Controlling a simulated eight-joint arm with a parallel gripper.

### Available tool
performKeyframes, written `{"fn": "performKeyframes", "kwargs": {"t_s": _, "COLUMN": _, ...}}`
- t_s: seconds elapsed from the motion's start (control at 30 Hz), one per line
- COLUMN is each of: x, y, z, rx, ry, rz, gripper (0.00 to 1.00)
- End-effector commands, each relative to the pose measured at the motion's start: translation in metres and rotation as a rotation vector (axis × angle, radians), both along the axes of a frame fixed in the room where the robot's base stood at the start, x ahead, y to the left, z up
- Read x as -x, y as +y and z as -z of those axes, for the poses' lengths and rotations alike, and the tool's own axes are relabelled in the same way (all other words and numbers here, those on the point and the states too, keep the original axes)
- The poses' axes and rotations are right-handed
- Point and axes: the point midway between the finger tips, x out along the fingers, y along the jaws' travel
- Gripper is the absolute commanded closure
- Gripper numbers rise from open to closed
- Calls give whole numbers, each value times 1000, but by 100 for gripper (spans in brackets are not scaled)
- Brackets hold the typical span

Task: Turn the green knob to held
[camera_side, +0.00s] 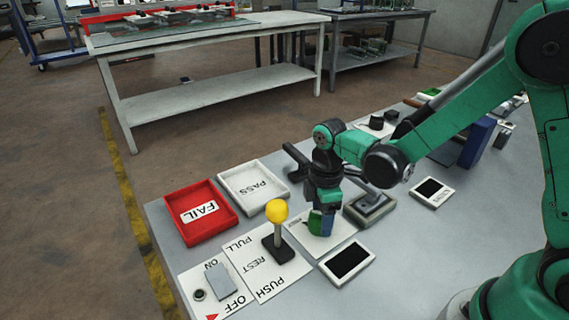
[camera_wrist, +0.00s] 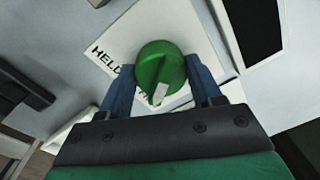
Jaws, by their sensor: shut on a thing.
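The green knob (camera_wrist: 160,68) sits on a white plate (camera_wrist: 122,36) and has a pale pointer mark. In the wrist view the mark points down toward my gripper, slightly left. The word HELD is printed on the plate left of the knob; a second label is mostly hidden under the knob and fingers. My gripper (camera_wrist: 163,90) has its two blue fingers on either side of the knob, shut on it. In the side view the knob (camera_side: 315,222) is partly hidden behind the gripper (camera_side: 322,224), which points straight down.
A yellow-topped lever (camera_side: 277,212) stands upright close left of my gripper. A red FAIL tray (camera_side: 225,233) and a white PASS tray (camera_side: 284,190) lie behind it. A black-screened box (camera_side: 348,263) lies to the front right. A switch panel (camera_side: 233,300) is at the front left.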

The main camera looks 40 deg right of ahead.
Motion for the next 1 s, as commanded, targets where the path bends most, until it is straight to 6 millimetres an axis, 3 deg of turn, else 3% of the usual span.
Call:
{"fn": "performKeyframes", "kwargs": {"t_s": 0.37, "x": 0, "y": 0, "z": 0, "rx": 0, "ry": 2, "rz": 105, "gripper": 95}}
{"fn": "performKeyframes", "kwargs": {"t_s": 1.0, "x": 1, "y": 1, "z": 0, "rx": -2, "ry": 1, "rz": 678, "gripper": 95}}
